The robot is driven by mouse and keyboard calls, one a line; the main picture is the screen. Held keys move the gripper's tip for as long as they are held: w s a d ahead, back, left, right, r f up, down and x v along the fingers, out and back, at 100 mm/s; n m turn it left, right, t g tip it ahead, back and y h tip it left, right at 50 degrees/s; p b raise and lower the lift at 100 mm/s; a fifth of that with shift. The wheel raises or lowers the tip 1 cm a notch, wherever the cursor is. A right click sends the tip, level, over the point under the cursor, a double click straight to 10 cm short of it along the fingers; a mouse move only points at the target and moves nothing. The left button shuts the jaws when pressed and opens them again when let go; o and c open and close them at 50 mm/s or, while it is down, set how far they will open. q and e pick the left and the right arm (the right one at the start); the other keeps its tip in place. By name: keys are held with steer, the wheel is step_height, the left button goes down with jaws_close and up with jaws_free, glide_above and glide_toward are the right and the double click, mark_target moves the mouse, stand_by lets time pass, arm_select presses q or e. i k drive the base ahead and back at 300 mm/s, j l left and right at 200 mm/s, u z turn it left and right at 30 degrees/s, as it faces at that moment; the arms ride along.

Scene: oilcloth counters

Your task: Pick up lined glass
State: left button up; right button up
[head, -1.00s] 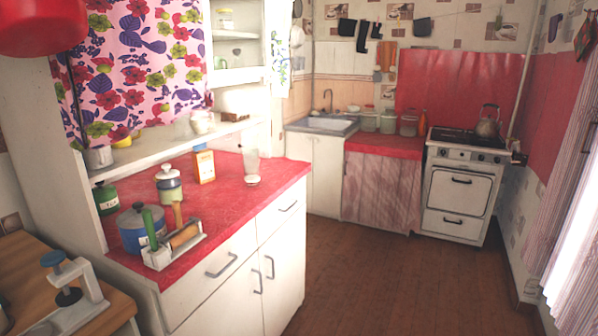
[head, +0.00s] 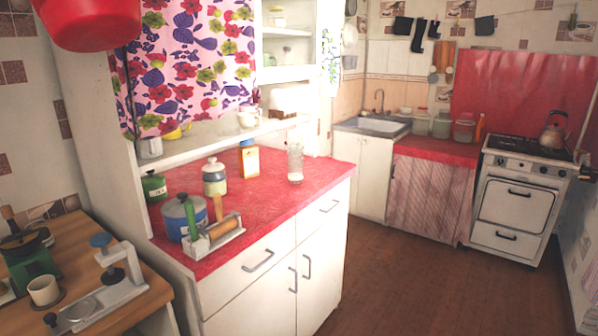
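A tall clear glass (head: 295,161) stands upright on the red oilcloth counter (head: 270,190), towards its right end. Its lower part looks whitish; I cannot make out lines on it at this size. Neither of my grippers shows in the head view.
Left of the glass stand a yellow-labelled box (head: 249,160), a lidded jar (head: 215,177), a blue pot (head: 184,216) and a rack with a rolling pin (head: 213,232). A wooden table (head: 130,305) is at lower left. The brown floor (head: 400,275) is clear up to the stove (head: 520,205).

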mark_target(294, 169)
steer(key=i+l, duration=0.65)
steer(key=i+u, duration=0.05)
steer(key=i, duration=0.05)
